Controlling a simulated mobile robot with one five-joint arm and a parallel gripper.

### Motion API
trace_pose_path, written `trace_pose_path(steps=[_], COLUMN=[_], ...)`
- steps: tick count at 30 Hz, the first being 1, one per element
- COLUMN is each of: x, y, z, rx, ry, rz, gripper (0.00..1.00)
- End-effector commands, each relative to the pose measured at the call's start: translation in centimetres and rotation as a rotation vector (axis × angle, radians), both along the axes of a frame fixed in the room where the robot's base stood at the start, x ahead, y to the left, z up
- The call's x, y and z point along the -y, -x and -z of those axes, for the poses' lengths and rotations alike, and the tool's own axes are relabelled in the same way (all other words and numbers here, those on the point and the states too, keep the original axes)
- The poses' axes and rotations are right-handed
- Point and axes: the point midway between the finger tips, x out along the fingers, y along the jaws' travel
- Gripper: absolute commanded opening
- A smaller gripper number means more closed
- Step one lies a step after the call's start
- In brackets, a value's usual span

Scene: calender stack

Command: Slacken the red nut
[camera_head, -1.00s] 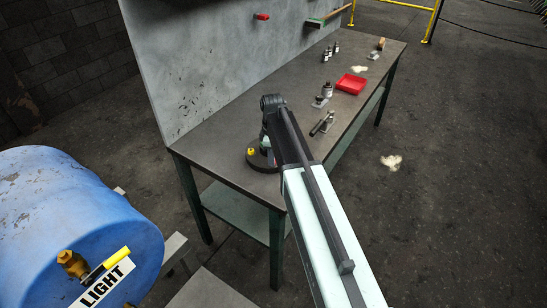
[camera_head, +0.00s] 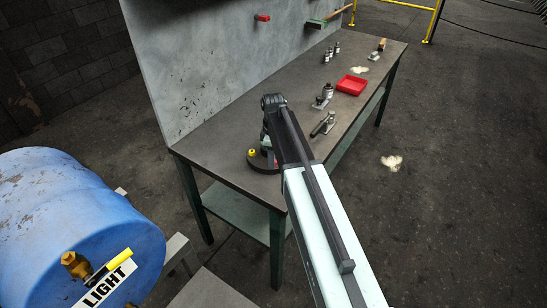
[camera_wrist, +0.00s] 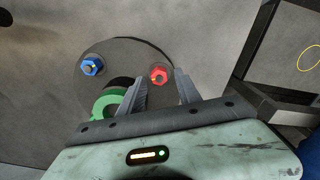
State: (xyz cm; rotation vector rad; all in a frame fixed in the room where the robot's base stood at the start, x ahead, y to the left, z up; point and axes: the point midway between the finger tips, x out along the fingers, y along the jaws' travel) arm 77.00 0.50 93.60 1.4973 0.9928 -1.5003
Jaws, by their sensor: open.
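In the wrist view, the red nut (camera_wrist: 159,74) is a small hexagon on a dark round plate (camera_wrist: 125,52), with a yellow mark on its face. My gripper (camera_wrist: 158,80) is open. In this view the red nut shows between its two fingertips; I cannot tell how much depth separates them, and no grip is seen. A blue nut (camera_wrist: 91,65) sits on the same plate to the left. A green ring-shaped part (camera_wrist: 106,105) is below, partly behind the left finger. In the head view, my arm hides most of the round base (camera_head: 262,166) on the bench, and the red nut is not clear.
The bench (camera_head: 225,140) also holds a red tray (camera_head: 351,85), several small bottles and dark parts. A grey upright panel (camera_head: 215,65) stands behind it. A blue drum (camera_head: 75,225) with a brass valve is at lower left. Bench space left of the round base is clear.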

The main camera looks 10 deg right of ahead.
Motion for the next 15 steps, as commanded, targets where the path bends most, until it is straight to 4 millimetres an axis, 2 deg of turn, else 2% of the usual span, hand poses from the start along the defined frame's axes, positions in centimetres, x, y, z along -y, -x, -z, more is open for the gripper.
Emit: trace_pose_path(steps=[1,9,15], x=[0.0,-0.1,0.0], y=[-0.1,-0.1,0.0], z=[-1.3,-5.9,-7.2], rx=[0.002,0.0,-0.001], ry=[0.0,0.0,0.0], rz=[0.0,-0.001,0.0], gripper=[0.44,0.44,0.44])
